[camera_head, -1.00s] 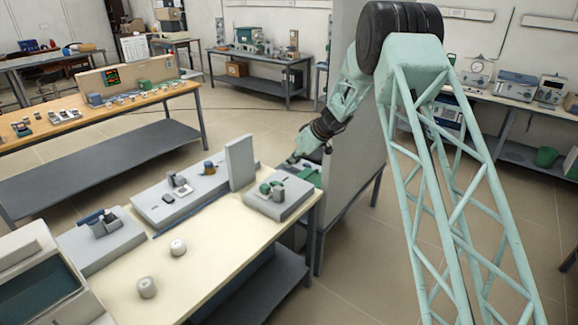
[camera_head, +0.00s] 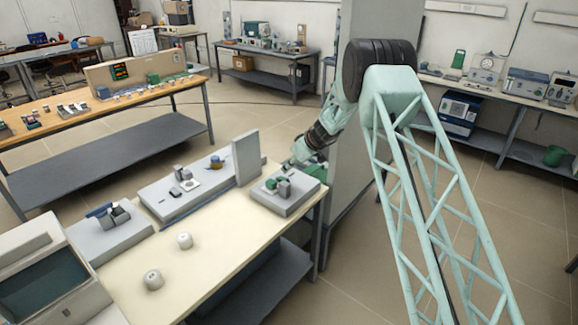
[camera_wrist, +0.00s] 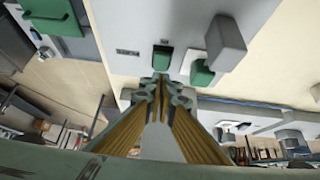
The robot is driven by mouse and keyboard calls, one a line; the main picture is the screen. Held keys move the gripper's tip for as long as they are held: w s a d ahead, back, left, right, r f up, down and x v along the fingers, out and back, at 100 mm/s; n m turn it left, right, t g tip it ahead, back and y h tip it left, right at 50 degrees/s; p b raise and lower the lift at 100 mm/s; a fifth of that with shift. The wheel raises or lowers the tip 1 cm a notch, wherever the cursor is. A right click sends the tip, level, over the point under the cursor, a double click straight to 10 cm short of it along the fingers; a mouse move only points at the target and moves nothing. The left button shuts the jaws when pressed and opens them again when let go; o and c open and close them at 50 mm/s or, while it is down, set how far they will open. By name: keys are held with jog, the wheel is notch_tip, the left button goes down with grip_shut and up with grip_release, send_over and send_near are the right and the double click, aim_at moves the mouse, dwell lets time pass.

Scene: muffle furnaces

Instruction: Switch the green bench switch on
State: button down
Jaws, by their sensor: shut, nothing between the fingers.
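A grey bench unit (camera_head: 287,200) sits at the right end of the cream bench, carrying green parts and a grey block (camera_head: 284,188). In the wrist view, a small green switch (camera_wrist: 163,57) in a dark frame is set in the light grey panel (camera_wrist: 130,25). A larger green part (camera_wrist: 202,73) stands beside it, next to a grey block (camera_wrist: 226,42). My gripper (camera_wrist: 162,88) is shut and empty, its tips just below the small switch in the picture; I cannot tell whether they touch. In the head view my gripper (camera_head: 290,163) is behind the unit, its tips hard to make out.
An upright grey plate (camera_head: 246,158) stands left of the unit. Other grey units (camera_head: 185,195) and two white round pieces (camera_head: 153,279) share the bench. A tall grey partition (camera_head: 375,150) stands close behind my arm.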

aim_at(286, 179)
jog(key=shift+s+d+f, duration=0.1)
jog(key=shift+d+f, duration=0.05)
jog(key=shift+f, duration=0.75)
jog(key=shift+s+d+f, duration=0.1)
jog(key=shift+f, duration=0.75)
jog(key=shift+s+d+f+b, duration=0.15)
jog(key=shift+f+b, duration=0.4)
jog(key=shift+b, duration=1.35)
jog(key=shift+r+b, duration=0.3)
jog(key=shift+r, duration=0.75)
jog(key=shift+d+r+b, duration=0.15)
jog(key=shift+r+b, duration=0.25)
jog(key=shift+r, duration=0.55)
jog(key=shift+s+d+r, duration=0.1)
jog(key=shift+r, duration=0.8)
jog(key=s+d+r, duration=0.4)
jog(key=d+r, duration=0.2)
jog(key=shift+s+d+b, duration=0.2)
jog(key=shift+s+b, duration=0.1)
jog(key=shift+s, duration=0.05)
